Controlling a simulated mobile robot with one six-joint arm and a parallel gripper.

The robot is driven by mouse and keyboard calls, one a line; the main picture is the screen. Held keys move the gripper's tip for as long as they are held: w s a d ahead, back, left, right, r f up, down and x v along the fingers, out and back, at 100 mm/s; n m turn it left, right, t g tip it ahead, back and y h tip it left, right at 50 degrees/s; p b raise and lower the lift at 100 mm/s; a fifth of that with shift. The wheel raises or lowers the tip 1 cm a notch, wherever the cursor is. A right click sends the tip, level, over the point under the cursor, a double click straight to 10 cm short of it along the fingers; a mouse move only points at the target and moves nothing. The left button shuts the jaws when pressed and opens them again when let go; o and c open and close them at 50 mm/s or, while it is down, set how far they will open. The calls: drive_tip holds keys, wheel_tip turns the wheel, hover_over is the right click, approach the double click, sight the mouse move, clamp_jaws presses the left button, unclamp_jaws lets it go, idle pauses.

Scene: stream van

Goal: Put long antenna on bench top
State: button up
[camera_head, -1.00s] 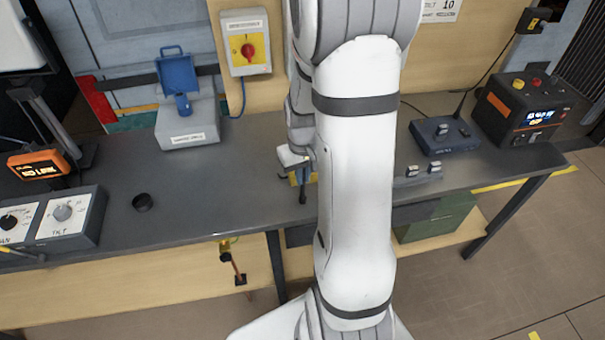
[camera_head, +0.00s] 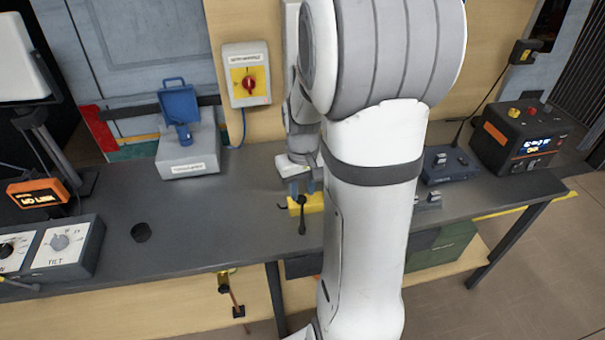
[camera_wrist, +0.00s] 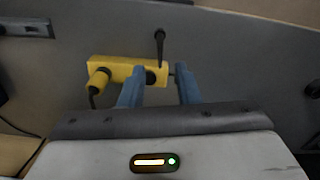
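My gripper (camera_wrist: 160,92) shows in the wrist view as two blue fingers, apart, with no object visibly held between them. It is over the bench top (camera_head: 190,225), at a yellow block (camera_wrist: 115,67). The block also shows in the head view (camera_head: 312,203), beneath the fingers. A black stick with a rounded end (camera_wrist: 160,45) stands out from the block; I cannot tell whether it is the long antenna. A yellow plug with a cable (camera_wrist: 97,82) is at the block's left.
A pan and tilt control box (camera_head: 65,245) is at the left edge. An orange-trimmed black unit (camera_head: 520,135) stands far right. The middle-left bench is bare.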

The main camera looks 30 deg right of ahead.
wheel_tip(320, 180, up, 5)
drive_tip(key=shift+r, duration=0.1)
drive_tip(key=s+a+r+n+t, duration=0.1)
drive_tip(key=s+a+r+t, duration=0.2)
drive_tip(key=s+a, duration=0.9)
wheel_tip(320, 180, up, 3)
drive_tip(key=shift+d, duration=0.15)
